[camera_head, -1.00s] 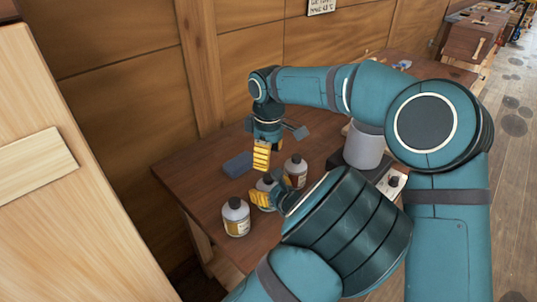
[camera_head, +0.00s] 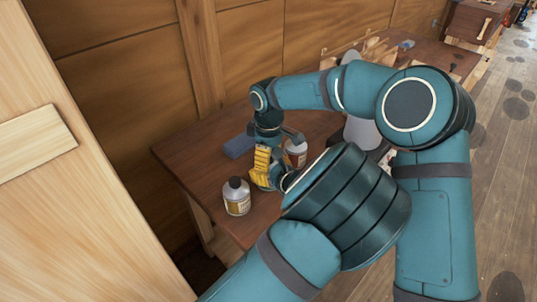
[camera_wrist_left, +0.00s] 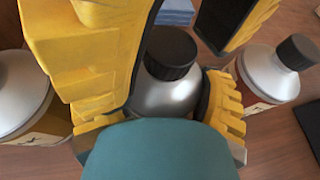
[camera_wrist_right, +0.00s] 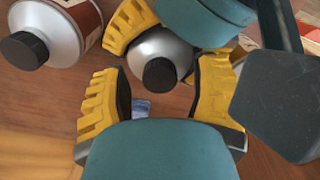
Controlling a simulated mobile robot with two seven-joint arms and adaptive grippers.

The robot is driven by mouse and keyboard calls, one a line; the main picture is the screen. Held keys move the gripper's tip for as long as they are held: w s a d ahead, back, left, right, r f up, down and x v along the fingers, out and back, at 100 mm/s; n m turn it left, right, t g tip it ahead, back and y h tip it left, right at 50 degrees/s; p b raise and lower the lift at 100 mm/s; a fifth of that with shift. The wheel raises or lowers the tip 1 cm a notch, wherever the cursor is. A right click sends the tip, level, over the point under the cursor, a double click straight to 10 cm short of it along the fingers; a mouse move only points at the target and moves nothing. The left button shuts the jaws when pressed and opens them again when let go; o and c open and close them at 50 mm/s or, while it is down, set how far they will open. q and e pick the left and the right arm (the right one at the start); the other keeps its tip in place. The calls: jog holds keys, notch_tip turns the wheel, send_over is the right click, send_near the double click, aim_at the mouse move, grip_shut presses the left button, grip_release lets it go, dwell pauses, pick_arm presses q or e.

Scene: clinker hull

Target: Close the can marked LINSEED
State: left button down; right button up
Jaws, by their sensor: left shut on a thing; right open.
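Three silver cans with black caps stand on the brown table. The middle can (camera_wrist_left: 170,90) is between my left gripper's (camera_wrist_left: 165,115) yellow fingers, which are shut on its body. Its black cap (camera_wrist_right: 160,75) sits on its top; I cannot tell how tight. My right gripper (camera_wrist_right: 160,100) points down over this can, open, its fingers on either side of the cap and apart from it. In the head view my right gripper (camera_head: 264,165) hides most of the can. A second can (camera_head: 237,197) stands front left, a third (camera_head: 296,152) behind right. I cannot read LINSEED on any label.
A grey vessel (camera_head: 362,133) stands to the right, partly hidden by my arm. The table's (camera_head: 185,165) left part is bare. A pale wooden panel (camera_head: 60,200) rises at the left.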

grip_shut()
jog(key=m, duration=0.3)
dwell(0.3)
jog(key=shift+c, duration=0.3)
grip_release()
